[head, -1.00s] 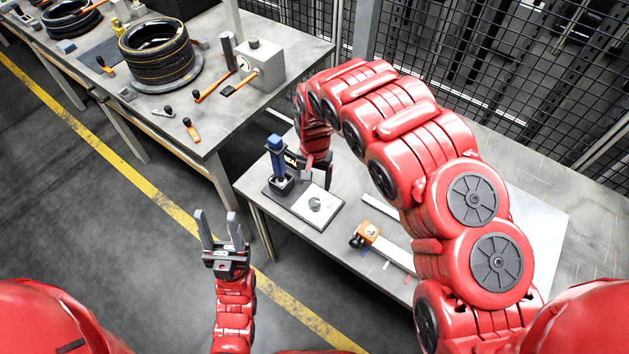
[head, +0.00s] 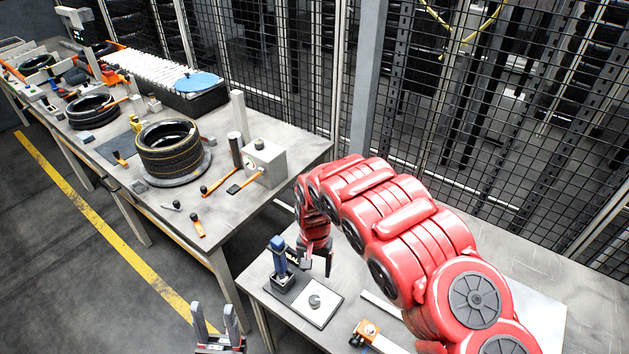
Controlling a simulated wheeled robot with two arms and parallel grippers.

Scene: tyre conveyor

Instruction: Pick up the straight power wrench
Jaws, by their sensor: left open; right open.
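A blue and dark upright tool (head: 279,256), which looks like the straight power wrench, stands in a dark holder on the near bench. My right gripper (head: 318,262) is just to the right of the tool, fingers pointing down, open. A small gap shows between them, though depth is hard to judge. My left gripper (head: 219,320) is open and empty at the bottom of the view, off the bench's left side, with its fingers pointing up.
A white plate with a round knob (head: 314,300) lies beside the holder. An orange-headed tool (head: 365,331) lies further right, partly cut off. The left bench carries tyres (head: 168,150), a grey box (head: 265,163) and hand tools. A mesh fence (head: 470,110) stands behind.

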